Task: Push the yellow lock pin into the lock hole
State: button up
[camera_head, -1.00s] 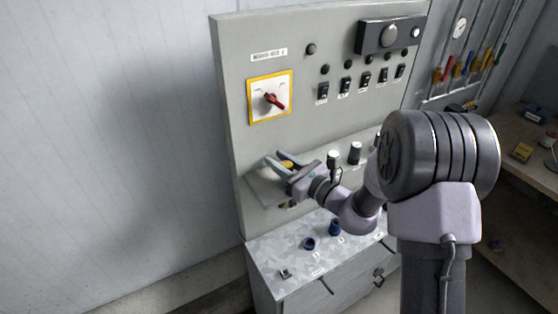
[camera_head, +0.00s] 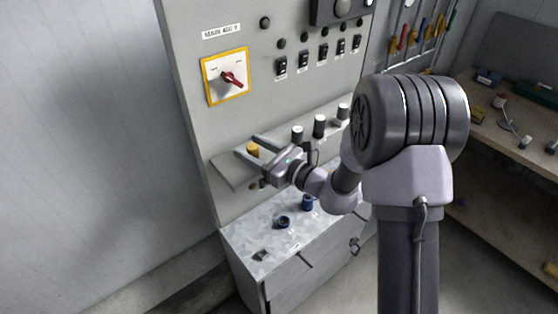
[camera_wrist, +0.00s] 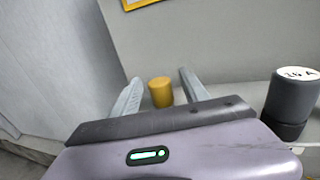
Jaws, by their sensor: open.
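The yellow lock pin (camera_head: 252,149) is a short upright cylinder on the narrow ledge of the grey control panel. My gripper (camera_head: 247,146) is open, with one finger on each side of the pin. In the wrist view the pin (camera_wrist: 161,92) stands between the two fingers (camera_wrist: 160,77), with a visible gap on both sides. I cannot clearly make out the lock hole in either view.
Black knobs (camera_head: 319,126) stand on the ledge right of my gripper; one shows close by in the wrist view (camera_wrist: 292,100). A red rotary switch (camera_head: 232,80) on a yellow-framed plate is above.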

jog(key=b+v, duration=0.1)
jog(key=v, duration=1.3)
jog(key=shift+s+d, duration=0.15)
